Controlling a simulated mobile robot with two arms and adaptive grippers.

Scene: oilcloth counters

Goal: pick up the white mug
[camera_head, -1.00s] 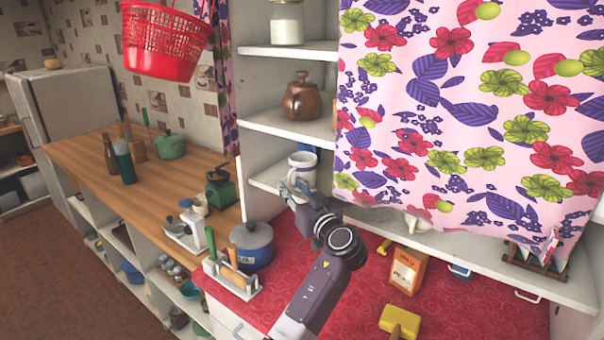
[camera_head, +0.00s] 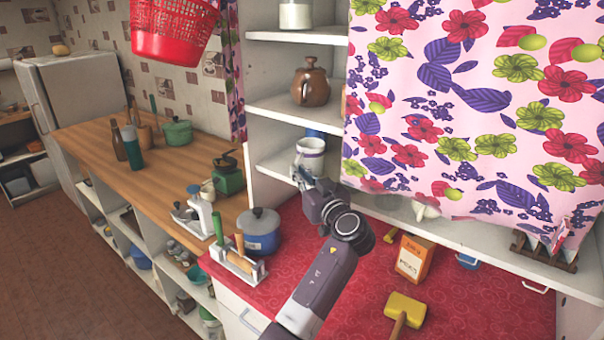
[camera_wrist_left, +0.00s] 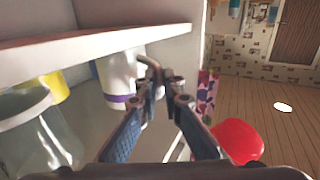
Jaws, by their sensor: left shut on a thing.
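The white mug (camera_head: 311,161) has a purple band and stands on the lower open shelf, left of the floral curtain. My left gripper (camera_head: 299,172) is at the mug's left front side. In the left wrist view my left gripper (camera_wrist_left: 162,84) is shut on the handle of the mug (camera_wrist_left: 118,72), with the mug's body beside the fingers. The gripper partly hides the handle. I cannot tell whether the mug's base is clear of the shelf. My right gripper is not in view.
The floral curtain (camera_head: 470,110) hangs close on the right. Below on the red counter are a blue pot (camera_head: 259,236), orange box (camera_head: 415,259) and yellow mallet (camera_head: 404,309).

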